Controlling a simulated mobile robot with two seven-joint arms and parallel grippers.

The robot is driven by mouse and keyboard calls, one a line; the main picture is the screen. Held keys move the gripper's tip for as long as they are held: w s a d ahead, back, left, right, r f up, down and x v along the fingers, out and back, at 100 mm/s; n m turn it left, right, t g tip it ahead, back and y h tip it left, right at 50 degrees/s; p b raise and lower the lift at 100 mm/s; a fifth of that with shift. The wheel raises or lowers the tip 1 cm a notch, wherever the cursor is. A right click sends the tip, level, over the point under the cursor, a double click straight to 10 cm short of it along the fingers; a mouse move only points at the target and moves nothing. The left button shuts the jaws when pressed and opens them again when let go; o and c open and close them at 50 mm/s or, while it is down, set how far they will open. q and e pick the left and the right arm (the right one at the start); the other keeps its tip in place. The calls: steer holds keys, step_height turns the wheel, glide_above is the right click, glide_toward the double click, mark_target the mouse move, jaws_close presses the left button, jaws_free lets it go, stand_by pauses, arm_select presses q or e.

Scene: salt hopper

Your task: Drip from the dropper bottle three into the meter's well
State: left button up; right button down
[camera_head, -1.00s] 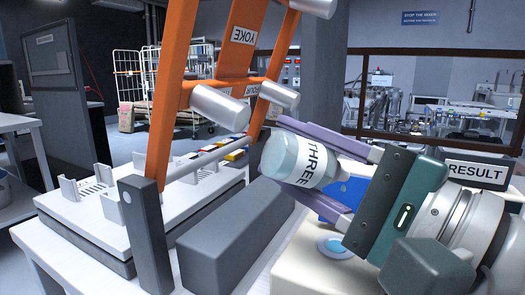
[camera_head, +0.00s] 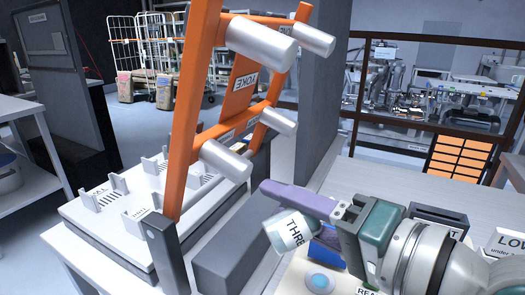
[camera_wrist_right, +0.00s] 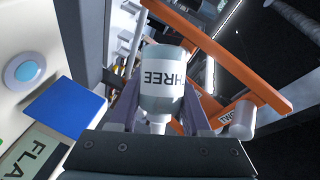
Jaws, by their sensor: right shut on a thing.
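My right gripper (camera_head: 303,216) is shut on the white and grey bottle marked THREE (camera_head: 283,232). The bottle is tilted on its side in the head view, with its broad base to the left. In the right wrist view the bottle (camera_wrist_right: 162,85) sits between the fingers, its narrow neck towards the palm. The cream meter (camera_head: 290,284) is below the gripper, with a round blue spot in a pale ring (camera_head: 320,282). In the wrist view the meter (camera_wrist_right: 35,22) also shows a blue square (camera_wrist_right: 65,108) and a display (camera_wrist_right: 32,157) reading "FLA". The left gripper is out of view.
An orange frame marked YOKE (camera_head: 240,95) with grey cylinders stands left of the gripper. A long dark grey block (camera_head: 228,250) lies between it and the meter. A white slotted tray (camera_head: 110,222) is further left. A dark sign (camera_head: 437,217) stands behind my right wrist.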

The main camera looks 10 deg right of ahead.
step_height(320, 180, up, 3)
steer(key=n+h+p, duration=0.3)
steer(key=n+p, duration=0.1)
steer(key=p, duration=0.3)
steer(key=n+h+p, duration=0.4)
steer(key=n+p, duration=0.1)
steer(key=p, duration=0.2)
steer(key=shift+g, duration=0.3)
